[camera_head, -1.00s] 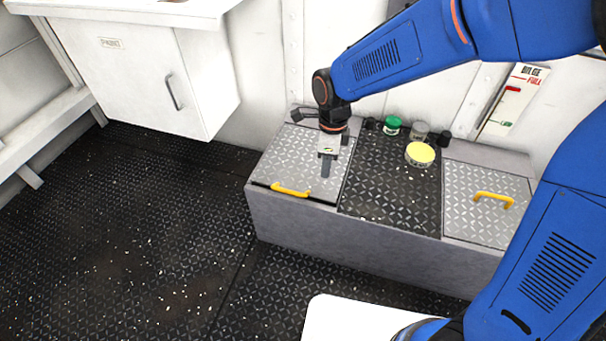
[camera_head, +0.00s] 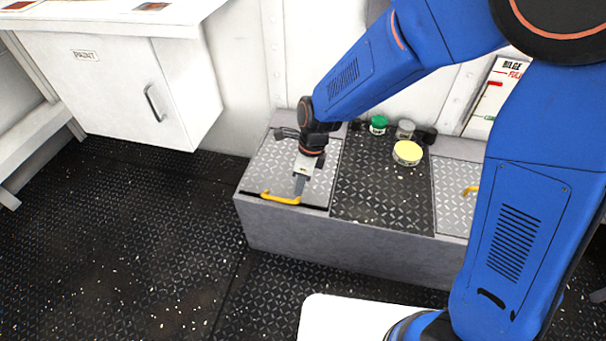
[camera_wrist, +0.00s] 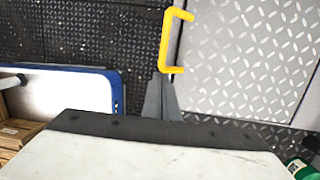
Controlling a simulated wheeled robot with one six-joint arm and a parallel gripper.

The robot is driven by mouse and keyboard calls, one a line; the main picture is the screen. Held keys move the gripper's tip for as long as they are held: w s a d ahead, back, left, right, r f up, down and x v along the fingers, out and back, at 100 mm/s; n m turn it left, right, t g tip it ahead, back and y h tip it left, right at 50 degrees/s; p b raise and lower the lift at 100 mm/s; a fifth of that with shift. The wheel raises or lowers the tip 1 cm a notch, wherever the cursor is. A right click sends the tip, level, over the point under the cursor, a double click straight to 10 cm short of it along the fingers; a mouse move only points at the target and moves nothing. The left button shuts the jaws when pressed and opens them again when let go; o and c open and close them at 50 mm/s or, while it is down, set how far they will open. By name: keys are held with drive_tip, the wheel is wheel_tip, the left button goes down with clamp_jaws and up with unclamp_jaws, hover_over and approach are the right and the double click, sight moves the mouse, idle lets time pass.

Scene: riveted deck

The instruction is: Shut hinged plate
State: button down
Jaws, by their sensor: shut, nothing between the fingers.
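The hinged plate (camera_head: 262,168) is the silver diamond-tread panel on the left of the grey bench, with a yellow handle (camera_head: 281,199) at its front edge. It lies nearly flat; a dark strip shows along its front edge, and I cannot tell if it is fully flush. My gripper (camera_head: 299,187) is shut and empty, pointing down over the plate's front right part, close behind the handle. In the wrist view, the closed fingers (camera_wrist: 160,100) are beside the yellow handle (camera_wrist: 171,45), with the plate (camera_wrist: 240,60) to the right. Contact cannot be made out.
A dark tread panel (camera_head: 375,195) fills the bench's middle, holding a yellow-topped tin (camera_head: 407,153), a green-lidded jar (camera_head: 378,125) and a grey jar (camera_head: 405,129). A second silver plate (camera_head: 452,205) is at right, partly behind my arm. A white cabinet (camera_head: 140,95) hangs at left.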

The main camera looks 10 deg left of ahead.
sight(296, 202)
drive_tip(key=shift+s+a+f, duration=0.1)
drive_tip(key=shift+a+f, duration=0.05)
drive_tip(key=shift+f, duration=0.8)
drive_tip(key=shift+s+a+f, duration=0.1)
drive_tip(key=shift+a+f, duration=0.05)
drive_tip(key=shift+f, duration=0.8)
